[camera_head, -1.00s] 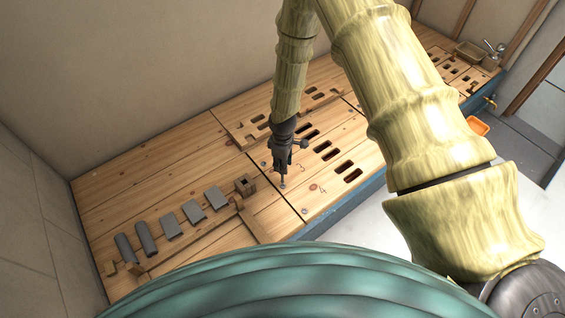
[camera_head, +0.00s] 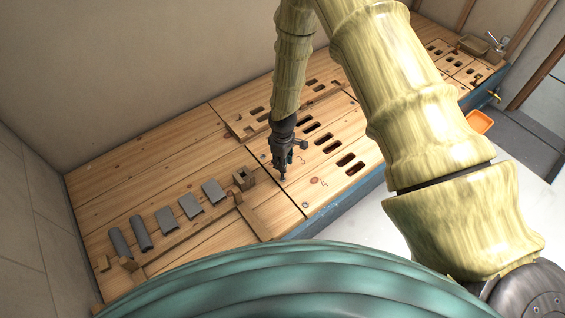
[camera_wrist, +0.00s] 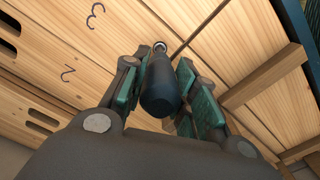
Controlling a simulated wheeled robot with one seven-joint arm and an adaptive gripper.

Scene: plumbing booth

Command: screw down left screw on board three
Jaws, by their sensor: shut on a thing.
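My gripper (camera_head: 284,160) is shut on a dark screwdriver, whose handle (camera_wrist: 161,88) sits between the green-padded fingers in the wrist view. The tool points down at the left end of board three (camera_head: 318,148), which bears a painted "3" (camera_wrist: 95,16) near its end. A small round metallic part shows at the tool's far end (camera_wrist: 160,46). I cannot tell whether it is the left screw's head or part of the tool. The tip looks at or very near the wood. The contact is too small to see.
Board four (camera_head: 335,180) lies in front with a round screw (camera_head: 306,206) at its left end. An orange tray (camera_head: 480,121) is at right. Bare wood (camera_head: 150,165) lies behind.

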